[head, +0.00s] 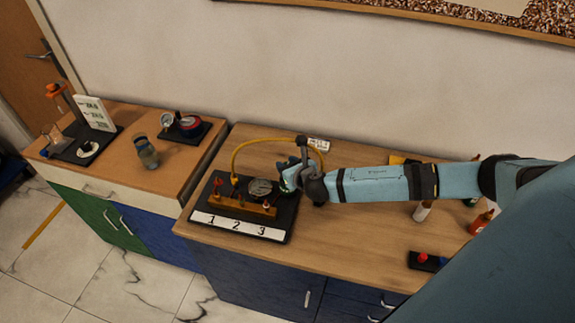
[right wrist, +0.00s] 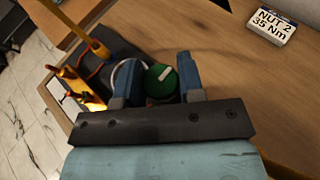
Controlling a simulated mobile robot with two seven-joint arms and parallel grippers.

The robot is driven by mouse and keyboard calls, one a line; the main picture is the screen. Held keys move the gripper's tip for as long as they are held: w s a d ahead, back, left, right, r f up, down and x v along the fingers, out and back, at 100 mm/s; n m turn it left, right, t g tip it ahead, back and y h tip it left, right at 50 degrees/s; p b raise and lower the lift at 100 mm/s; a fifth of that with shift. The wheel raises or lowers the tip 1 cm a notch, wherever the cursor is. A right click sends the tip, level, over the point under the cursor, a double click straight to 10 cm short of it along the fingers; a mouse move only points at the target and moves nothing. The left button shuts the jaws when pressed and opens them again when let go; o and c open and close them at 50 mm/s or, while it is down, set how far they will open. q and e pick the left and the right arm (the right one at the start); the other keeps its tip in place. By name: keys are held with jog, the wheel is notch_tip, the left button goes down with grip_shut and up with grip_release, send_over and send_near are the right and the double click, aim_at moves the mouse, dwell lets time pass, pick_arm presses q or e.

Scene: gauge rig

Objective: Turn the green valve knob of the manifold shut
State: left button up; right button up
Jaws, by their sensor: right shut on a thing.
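The manifold (head: 241,204) is a black base with an orange-brown block, a round gauge (head: 261,187), red parts and a white front strip marked 1, 2, 3. Its green valve knob (head: 287,186) is at the right end, mostly hidden by my right gripper (head: 293,177). In the right wrist view the green knob (right wrist: 162,84), with a pale mark on top, sits between the two blue fingers of my right gripper (right wrist: 161,82), which is shut on it. My left gripper is not in view.
A yellow hose (head: 262,140) arches over the manifold. A card reading "NUT 2 35 Nm" (right wrist: 270,24) lies behind. Bottles, including an orange one (head: 481,222), and a black box with a red button (head: 423,260) stand right. A glass jar (head: 146,152) is on the left cabinet.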

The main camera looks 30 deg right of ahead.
jog(key=m+g+h, duration=0.1)
jog(key=m+h, duration=0.3)
jog(key=h, duration=0.1)
jog(key=shift+a+m, duration=0.1)
jog(key=shift+m, duration=0.2)
jog(key=m+g+h, duration=0.3)
jog(key=m+h, duration=0.1)
jog(key=m+g+h, duration=0.1)
jog(key=m+g, duration=0.1)
jog(key=m+g+h, duration=0.1)
jog(key=m+g, duration=0.2)
jog(key=shift+h, duration=0.4)
jog(key=shift+m+g+h, duration=0.5)
jog(key=shift+m+g, duration=1.6)
jog(key=shift+g, duration=0.5)
jog(key=o, duration=0.9)
